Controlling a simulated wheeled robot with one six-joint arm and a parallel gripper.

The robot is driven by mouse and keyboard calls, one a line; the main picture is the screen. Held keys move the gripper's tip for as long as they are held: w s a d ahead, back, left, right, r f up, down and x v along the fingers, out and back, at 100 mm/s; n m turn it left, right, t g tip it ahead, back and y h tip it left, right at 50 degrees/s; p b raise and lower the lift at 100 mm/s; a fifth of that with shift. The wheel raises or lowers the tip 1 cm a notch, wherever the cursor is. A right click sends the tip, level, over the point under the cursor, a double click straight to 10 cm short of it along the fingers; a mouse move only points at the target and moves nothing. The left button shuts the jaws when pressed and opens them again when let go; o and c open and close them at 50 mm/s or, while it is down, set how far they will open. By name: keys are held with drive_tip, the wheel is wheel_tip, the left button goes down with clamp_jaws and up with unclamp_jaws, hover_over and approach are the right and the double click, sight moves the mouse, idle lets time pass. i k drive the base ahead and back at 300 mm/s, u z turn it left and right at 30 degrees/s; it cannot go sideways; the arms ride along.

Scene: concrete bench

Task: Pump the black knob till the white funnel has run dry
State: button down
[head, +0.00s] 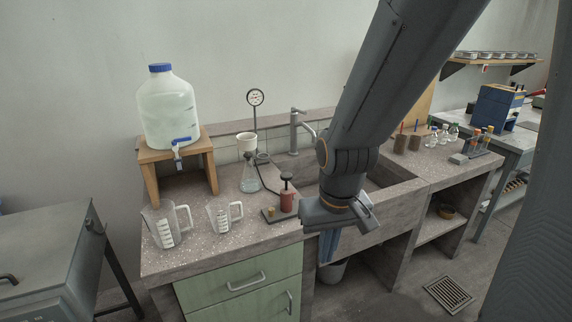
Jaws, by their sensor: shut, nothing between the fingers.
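The black knob (286,177) stands raised on a thin rod above the red hand pump (287,199), near the bench's front edge. The white funnel (246,143) sits on top of a clear conical flask (249,180), behind and left of the pump. Its inside is too small to tell whether liquid remains in it. My gripper (312,216) is shut and empty, just right of the pump and lower in the picture than the knob. It is apart from the knob. Its fingertips are hard to make out against the bench edge.
Two clear measuring jugs (163,226) stand at the front left. A large capped bottle (167,110) with a blue tap rests on a wooden stand (205,160). A tap (294,130) stands behind the sink, which my arm partly covers.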

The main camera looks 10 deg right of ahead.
sight(286, 176)
drive_tip(key=i, duration=0.95)
